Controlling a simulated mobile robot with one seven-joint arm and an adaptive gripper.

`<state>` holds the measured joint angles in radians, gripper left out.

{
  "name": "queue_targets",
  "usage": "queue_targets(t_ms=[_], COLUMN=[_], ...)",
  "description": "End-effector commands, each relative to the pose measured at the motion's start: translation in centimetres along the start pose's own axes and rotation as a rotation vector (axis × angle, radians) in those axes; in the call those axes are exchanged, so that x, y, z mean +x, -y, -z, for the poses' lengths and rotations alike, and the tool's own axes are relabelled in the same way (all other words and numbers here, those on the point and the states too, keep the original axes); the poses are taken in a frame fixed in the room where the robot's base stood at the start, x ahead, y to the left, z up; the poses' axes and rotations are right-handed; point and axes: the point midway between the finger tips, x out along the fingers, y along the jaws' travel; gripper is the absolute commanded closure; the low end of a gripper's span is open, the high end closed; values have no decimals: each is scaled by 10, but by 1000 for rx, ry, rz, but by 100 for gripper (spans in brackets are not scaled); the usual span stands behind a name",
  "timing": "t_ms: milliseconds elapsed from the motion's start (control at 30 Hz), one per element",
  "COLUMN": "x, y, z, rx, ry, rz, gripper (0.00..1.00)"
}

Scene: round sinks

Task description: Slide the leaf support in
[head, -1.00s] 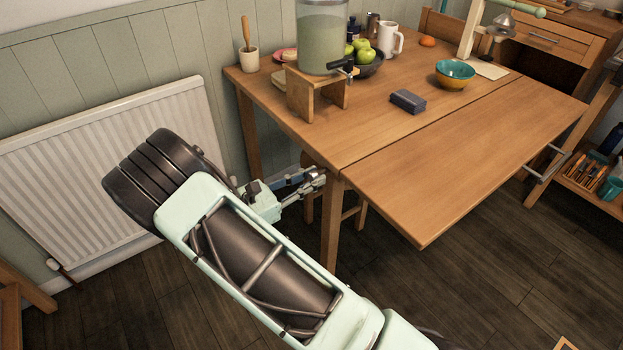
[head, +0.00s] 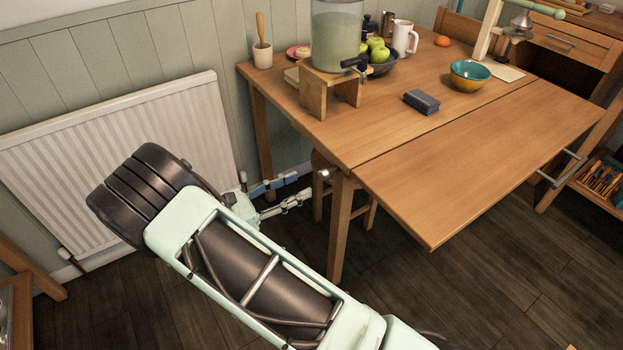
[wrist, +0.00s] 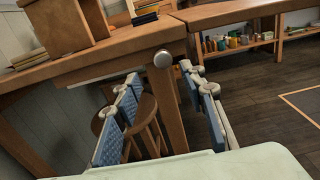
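The wooden table has its leaf (head: 480,165) up and level. A round metal knob (wrist: 163,58) sits at the table edge by the leg in the wrist view; it shows small and bright in the head view (head: 323,173). It looks like the end of the leaf support, whose bar is hidden under the top. My gripper (wrist: 160,76) is open and empty, blue-padded fingers apart, with the knob ahead between the fingertips and seemingly clear of them. In the head view my gripper (head: 304,186) is low, just left of the table leg (head: 340,225).
A drink dispenser (head: 335,40) on a wooden stand is near the table's left edge. A blue bowl (head: 468,75) and a dark box (head: 422,101) lie farther right. A stool (wrist: 150,125) stands under the table. A radiator (head: 110,165) is at the left wall.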

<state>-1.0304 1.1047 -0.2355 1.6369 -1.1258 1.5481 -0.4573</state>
Motion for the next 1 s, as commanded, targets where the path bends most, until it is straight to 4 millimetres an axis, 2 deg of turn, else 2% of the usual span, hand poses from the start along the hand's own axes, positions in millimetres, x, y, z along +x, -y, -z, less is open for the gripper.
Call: queue_targets(t_ms=[100,300,867,1000], x=[-22,-42,-44,-38], y=[-1,0,-1,-10], z=[0,0,-1,-13], rx=[2,1,2,41], ry=[-1,0,-3,-85], rz=[-3,-1,1,24], gripper=[62,62,62,62])
